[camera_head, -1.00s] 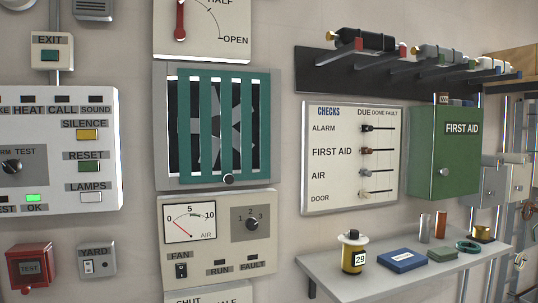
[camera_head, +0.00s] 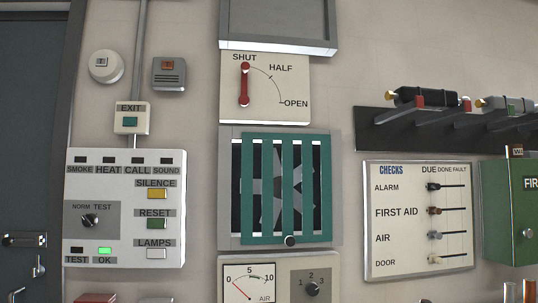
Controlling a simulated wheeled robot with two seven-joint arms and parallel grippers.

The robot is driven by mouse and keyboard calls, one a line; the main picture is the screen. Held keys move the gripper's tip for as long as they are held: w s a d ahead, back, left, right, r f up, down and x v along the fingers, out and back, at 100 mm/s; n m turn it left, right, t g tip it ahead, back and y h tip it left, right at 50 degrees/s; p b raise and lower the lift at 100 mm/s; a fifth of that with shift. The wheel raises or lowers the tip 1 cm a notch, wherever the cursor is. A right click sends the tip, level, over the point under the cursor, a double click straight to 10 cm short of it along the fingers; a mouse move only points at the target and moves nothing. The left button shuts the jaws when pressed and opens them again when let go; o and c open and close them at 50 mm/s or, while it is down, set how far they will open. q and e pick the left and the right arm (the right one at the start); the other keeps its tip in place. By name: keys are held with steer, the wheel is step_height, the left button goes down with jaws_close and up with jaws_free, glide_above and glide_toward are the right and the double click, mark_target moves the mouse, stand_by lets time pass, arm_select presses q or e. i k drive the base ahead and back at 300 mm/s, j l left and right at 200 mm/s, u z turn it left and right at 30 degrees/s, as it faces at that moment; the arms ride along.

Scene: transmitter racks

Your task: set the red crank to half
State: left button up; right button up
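The red crank (camera_head: 245,86) is mounted on a pale plate (camera_head: 283,112) in the upper middle of the head view. Its plate is marked SHUT at the top, HALF at the upper right and OPEN at the right, along a thin arc. The crank stands upright, with its upper end at the SHUT mark and its lower end at the left of the plate. Neither of my grippers shows in this view.
Below the plate is a fan behind green slats (camera_head: 290,190). An alarm panel (camera_head: 125,205) is on the left, with an EXIT box (camera_head: 131,119) above it. A CHECKS board (camera_head: 418,220), a dark rack (camera_head: 440,127) and a green first aid box (camera_head: 510,210) are on the right.

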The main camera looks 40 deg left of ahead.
mark_target(244, 100)
steer(key=u, duration=1.4)
